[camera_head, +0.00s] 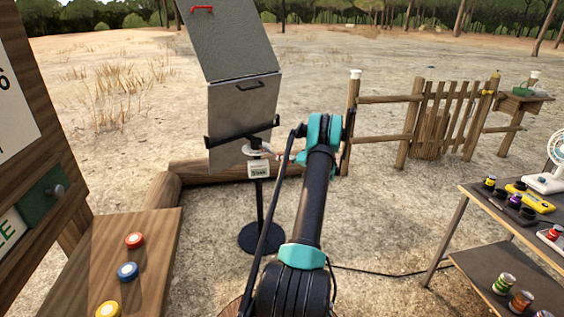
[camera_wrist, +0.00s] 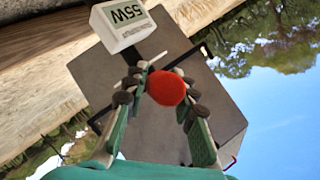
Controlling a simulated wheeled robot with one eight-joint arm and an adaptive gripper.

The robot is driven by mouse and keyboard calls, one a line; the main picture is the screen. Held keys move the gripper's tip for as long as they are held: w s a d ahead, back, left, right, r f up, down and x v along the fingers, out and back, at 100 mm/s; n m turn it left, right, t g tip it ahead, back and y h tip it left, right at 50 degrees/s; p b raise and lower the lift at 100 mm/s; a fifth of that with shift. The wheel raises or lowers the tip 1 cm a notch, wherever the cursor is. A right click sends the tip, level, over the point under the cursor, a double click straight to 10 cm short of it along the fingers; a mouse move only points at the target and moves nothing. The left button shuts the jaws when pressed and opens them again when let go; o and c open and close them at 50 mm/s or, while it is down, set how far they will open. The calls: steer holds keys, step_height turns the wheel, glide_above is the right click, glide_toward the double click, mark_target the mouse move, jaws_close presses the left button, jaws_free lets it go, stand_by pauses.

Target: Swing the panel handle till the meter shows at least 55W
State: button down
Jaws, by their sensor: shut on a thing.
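The panel (camera_wrist: 105,75) is a grey plate on a dark stand; it also shows in the head view (camera_head: 228,115), tilted. A white meter box (camera_wrist: 122,22) is by its edge in the wrist view, and its display appears to read 55W. The meter (camera_head: 259,170) also shows on the stand in the head view, too small to read surely. The panel handle ends in a red ball knob (camera_wrist: 166,89) with a pale rod behind it. My gripper (camera_wrist: 160,80) has its fingers on both sides of the knob, shut on it. In the head view my arm partly hides the grip.
A log (camera_head: 205,172) lies behind the stand. A wooden board with coloured buttons (camera_head: 128,270) is at left. A table with a fan and small jars (camera_head: 505,205) is at right. A wooden fence (camera_head: 430,118) stands behind. A dark cable crosses the ground.

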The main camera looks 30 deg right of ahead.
steer(key=c, duration=1.2)
jaws_free()
steer(key=v, duration=1.2)
